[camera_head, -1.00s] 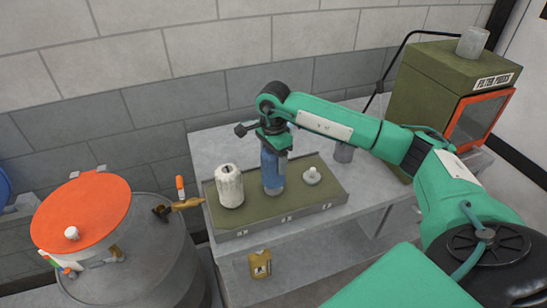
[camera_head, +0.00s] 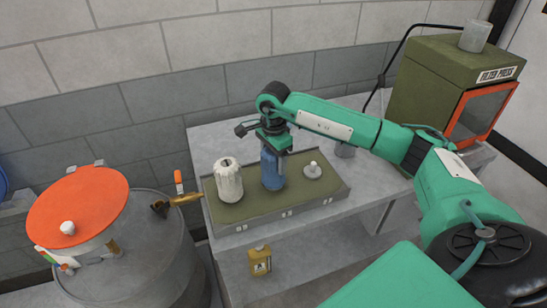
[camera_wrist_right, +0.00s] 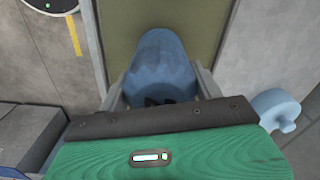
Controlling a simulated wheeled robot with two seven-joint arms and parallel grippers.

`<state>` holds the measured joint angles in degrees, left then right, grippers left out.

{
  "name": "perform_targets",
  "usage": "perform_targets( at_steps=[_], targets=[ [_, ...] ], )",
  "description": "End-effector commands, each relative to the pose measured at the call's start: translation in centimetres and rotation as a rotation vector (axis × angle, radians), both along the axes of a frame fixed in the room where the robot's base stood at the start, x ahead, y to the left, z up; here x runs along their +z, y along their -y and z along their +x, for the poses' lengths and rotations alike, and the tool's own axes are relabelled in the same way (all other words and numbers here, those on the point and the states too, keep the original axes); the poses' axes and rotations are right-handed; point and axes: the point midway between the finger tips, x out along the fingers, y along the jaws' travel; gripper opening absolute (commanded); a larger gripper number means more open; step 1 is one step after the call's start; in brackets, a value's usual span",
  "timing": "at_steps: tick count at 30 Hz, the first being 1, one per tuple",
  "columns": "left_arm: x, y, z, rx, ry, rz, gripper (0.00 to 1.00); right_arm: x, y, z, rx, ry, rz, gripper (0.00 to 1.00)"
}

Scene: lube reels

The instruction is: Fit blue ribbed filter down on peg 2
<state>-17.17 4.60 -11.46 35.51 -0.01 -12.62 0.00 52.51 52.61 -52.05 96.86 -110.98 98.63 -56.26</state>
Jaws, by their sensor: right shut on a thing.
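The blue ribbed filter (camera_head: 272,168) stands upright at the middle place of the olive rack (camera_head: 240,212). My right gripper (camera_head: 274,147) is shut around its upper part from above. In the right wrist view the filter (camera_wrist_right: 160,65) sits between the two fingers. The middle peg is hidden by the filter, and I cannot tell whether the filter's base is fully down. My left gripper is not in view.
A white ribbed filter (camera_head: 228,181) stands left of the blue one. A bare pale peg (camera_head: 313,170) is on the right. The green filter press (camera_head: 440,90) stands at the back right. A drum with an orange lid (camera_head: 80,205) is at the left; a yellow can (camera_head: 260,261) is below.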

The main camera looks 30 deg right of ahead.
Motion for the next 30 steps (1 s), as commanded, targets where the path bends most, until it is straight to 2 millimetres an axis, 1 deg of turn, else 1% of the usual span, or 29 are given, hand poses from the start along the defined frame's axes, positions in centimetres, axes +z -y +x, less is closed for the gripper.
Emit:
perform_targets(
  at_steps=[7,16,17,18,20,30],
  targets=[
    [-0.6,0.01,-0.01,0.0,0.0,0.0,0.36,-0.65,0.02,0.02,0.0,0.001,0.0,0.23],
    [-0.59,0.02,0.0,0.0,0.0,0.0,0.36,-0.7,0.01,0.0,0.0,0.0,0.0,0.23],
    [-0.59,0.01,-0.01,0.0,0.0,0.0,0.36,-0.71,0.01,0.0,0.0,0.0,0.0,0.71],
    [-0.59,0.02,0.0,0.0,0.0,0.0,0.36,-0.71,0.01,0.0,0.0,0.0,0.0,0.79],
    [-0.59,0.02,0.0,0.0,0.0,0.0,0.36,-0.71,0.0,0.0,0.0,0.0,0.0,0.91],
    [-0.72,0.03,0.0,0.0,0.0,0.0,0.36,-0.52,0.0,0.02,0.0,0.0,0.0,0.91]
  ],
)
